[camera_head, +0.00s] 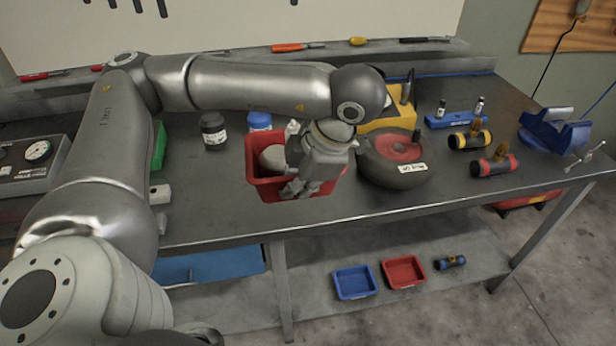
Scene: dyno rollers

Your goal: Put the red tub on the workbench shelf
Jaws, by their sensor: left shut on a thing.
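The red tub (262,184) is at the front part of the workbench top (230,228), near its front edge. My left gripper (297,188) comes over it from above and is shut on it, covering its right part. I cannot tell whether the tub touches the bench top or hangs just above it. A grey rounded shape shows inside the tub, partly hidden. The workbench's lower shelf (318,308) is below the bench top. My right gripper is not in view.
On the lower shelf are a small blue tray (354,283), a small red tray (403,272) and a small roller (449,262). A blue vise (553,132) is far right.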

